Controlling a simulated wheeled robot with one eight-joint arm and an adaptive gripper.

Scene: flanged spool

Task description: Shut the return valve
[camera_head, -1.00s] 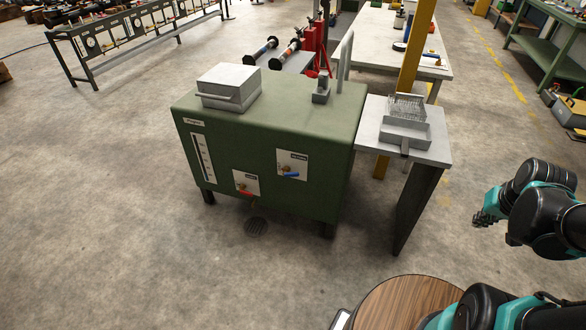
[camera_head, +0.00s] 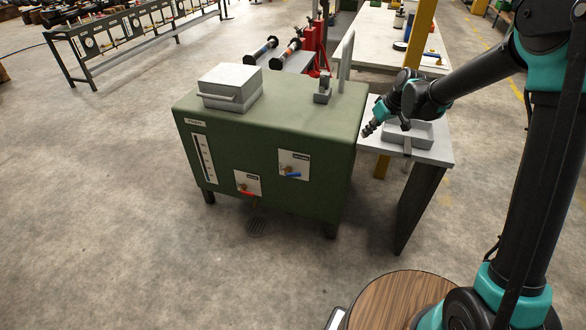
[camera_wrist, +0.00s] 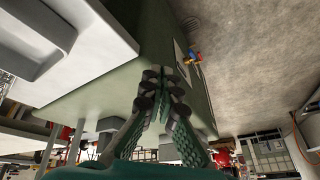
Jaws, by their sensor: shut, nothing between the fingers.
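The green tank (camera_head: 270,130) carries two small valves on its front face. One has a blue lever (camera_head: 292,174) on a pale plate at the right. The other has a red lever (camera_head: 247,192) on a lower plate at the left. The plate labels are too small to read, so I cannot tell which is the return valve. Both levers look roughly level. In the wrist view, blue and red valve parts (camera_wrist: 196,58) show small beyond the fingers. My gripper (camera_head: 368,131) is shut and empty, at the tank's right side and apart from both valves; it also shows in the wrist view (camera_wrist: 165,90).
A grey side table (camera_head: 440,154) with a metal tray (camera_head: 420,135) stands right of the tank, below my arm. A grey box (camera_head: 231,84) and an upright pipe (camera_head: 346,55) are on the tank top. The floor before the tank is clear, with a drain grate (camera_head: 257,227).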

